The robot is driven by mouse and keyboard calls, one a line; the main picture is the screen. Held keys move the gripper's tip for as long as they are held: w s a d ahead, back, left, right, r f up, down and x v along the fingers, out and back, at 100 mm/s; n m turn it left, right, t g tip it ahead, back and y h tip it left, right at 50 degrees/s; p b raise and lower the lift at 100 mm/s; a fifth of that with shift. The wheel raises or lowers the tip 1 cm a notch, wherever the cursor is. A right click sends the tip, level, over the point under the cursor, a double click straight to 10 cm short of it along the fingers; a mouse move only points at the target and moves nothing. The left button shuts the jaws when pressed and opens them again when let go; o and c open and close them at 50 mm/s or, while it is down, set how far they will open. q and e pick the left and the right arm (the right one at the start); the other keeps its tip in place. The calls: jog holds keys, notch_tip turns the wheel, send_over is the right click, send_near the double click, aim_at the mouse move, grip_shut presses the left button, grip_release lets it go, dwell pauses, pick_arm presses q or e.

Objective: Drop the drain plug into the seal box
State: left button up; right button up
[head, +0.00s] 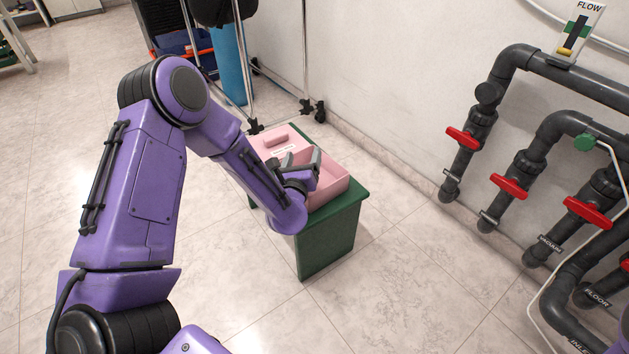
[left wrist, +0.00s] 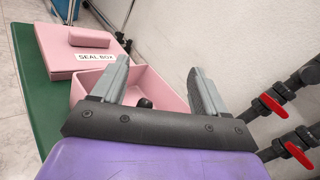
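The pink seal box (head: 334,190) sits on a green stand, and it also shows in the left wrist view (left wrist: 165,80). Its pink lid-like panel (left wrist: 80,55) has a raised handle and a "SEAL BOX" label, left of the open part. My left gripper (head: 302,160) is over the open part, with its fingers spread apart and nothing between the tips in the left wrist view (left wrist: 158,72). A small dark rounded thing, seemingly the drain plug (left wrist: 145,103), shows inside the box below the fingers, partly hidden by the gripper. My right gripper is not in view.
The green stand (head: 328,240) has open floor in front and to its left. Grey pipes with red valve handles (head: 509,186) run along the wall at right. A wheeled metal rack (head: 250,60) and a blue cylinder (head: 230,65) stand behind.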

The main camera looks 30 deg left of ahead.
pick_arm(q)
jog(key=p+v, duration=0.1)
jog(key=v, duration=0.9)
jog(key=shift+s+p, duration=0.3)
